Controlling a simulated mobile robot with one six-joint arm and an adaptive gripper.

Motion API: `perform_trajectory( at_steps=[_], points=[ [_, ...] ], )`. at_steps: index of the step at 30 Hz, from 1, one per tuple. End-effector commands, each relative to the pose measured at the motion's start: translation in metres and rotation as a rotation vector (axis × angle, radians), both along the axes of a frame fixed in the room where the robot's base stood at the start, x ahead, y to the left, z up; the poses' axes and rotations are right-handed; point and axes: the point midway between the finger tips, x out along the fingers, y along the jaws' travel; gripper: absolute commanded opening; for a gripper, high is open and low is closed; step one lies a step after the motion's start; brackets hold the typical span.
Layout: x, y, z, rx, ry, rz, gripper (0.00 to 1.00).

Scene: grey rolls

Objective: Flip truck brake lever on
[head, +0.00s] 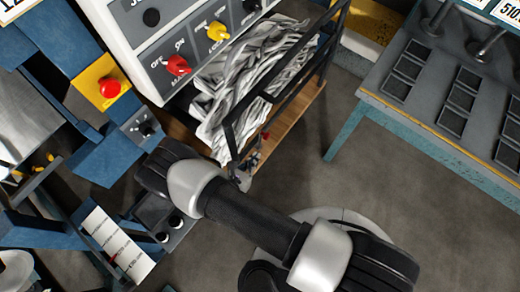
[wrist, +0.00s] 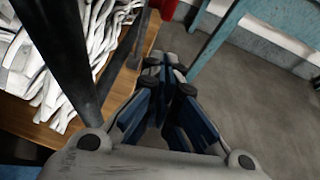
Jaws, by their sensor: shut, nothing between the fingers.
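The truck is a cart with a wooden deck (head: 297,124) and a black tube frame (head: 229,137), loaded with a heap of white and grey paper. Its deck (wrist: 124,78) and a black post (wrist: 62,60) also show in the wrist view. A small red part (head: 265,135) at the deck's near edge may be the brake lever; I cannot tell its position. A red patch (wrist: 169,9) shows beyond my fingertips in the wrist view. My gripper (wrist: 170,76) is shut and empty beside the deck edge. In the head view my gripper (head: 246,172) is small and partly hidden by the frame.
A white cabinet with a red knob (head: 177,65) and a yellow knob (head: 217,31) stands behind the truck. A blue machine with a red button (head: 109,88) is at left. A teal-legged table (head: 345,138) is at right. Grey floor between is clear.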

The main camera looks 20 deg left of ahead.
Motion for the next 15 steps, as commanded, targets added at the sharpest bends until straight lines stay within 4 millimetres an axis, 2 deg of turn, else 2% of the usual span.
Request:
perform_trajectory(
  at_steps=[2, 6, 15],
  points=[
    [0.015, -0.005, -0.009, 0.001, -0.001, -0.005, 0.0],
    [0.034, -0.008, 0.003, 0.003, -0.002, -0.003, 0.0],
    [0.048, -0.012, 0.008, 0.0, 0.0, 0.001, 0.0]
  ],
)
